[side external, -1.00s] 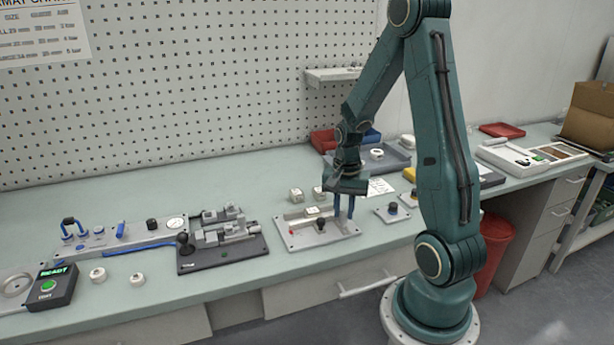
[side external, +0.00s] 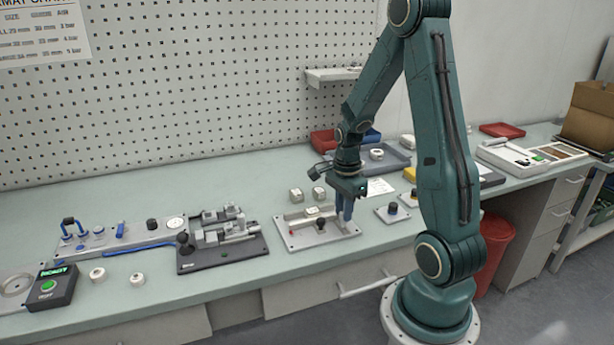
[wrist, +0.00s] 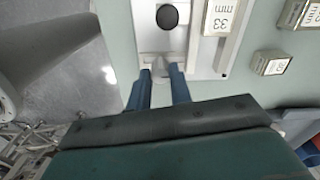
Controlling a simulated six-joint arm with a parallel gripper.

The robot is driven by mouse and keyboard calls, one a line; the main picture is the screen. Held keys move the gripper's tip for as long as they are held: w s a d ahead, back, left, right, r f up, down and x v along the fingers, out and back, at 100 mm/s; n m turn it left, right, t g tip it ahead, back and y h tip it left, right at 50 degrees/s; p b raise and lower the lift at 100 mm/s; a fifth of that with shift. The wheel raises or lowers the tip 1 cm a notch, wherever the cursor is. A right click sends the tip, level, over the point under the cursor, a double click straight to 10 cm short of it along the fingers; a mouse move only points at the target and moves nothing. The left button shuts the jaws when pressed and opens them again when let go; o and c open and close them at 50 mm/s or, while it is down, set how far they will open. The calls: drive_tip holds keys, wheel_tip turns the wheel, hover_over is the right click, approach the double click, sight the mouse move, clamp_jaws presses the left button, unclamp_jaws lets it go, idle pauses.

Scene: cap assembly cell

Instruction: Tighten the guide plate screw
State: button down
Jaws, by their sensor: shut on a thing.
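The light grey fixture plate (side external: 296,240) lies on the bench near its front edge. It carries a black knob (side external: 320,224) and a pale size block (side external: 312,211). My gripper (side external: 346,219) points down at the plate's right end, its blue fingers shut on the guide plate screw.
Two loose pale blocks (side external: 296,195) stand behind the plate. A small plate with a black knob (side external: 393,210) sits close on the right. A dark clamp fixture (side external: 222,256) stands on the left. Red and blue bins (side external: 325,140) and a grey tray (side external: 397,160) are behind.

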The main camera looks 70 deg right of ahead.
sight(342, 214)
idle(0.4)
drive_tip(key=c, duration=1.3)
unclamp_jaws()
drive_tip(key=shift+o, duration=0.2)
drive_tip(key=shift+r, duration=0.1)
wheel_tip(342, 214, up, 14)
drive_tip(key=shift+a, duration=0.1)
drive_tip(key=s+a+r+n+t, duration=0.2)
drive_tip(key=a+n, duration=0.5)
drive_tip(key=n, duration=0.1)
drive_tip(key=s+a+r+n+t, duration=0.1)
drive_tip(key=s+a+r+n, duration=0.1)
drive_tip(key=a+n, duration=0.5)
drive_tip(key=s+a+r+n+t, duration=0.2)
drive_tip(key=a+n, duration=0.6)
drive_tip(key=n, duration=0.1)
drive_tip(key=shift+r+n+t, duration=0.3)
drive_tip(key=shift+r+n, duration=0.05)
drive_tip(key=shift+n, duration=0.05)
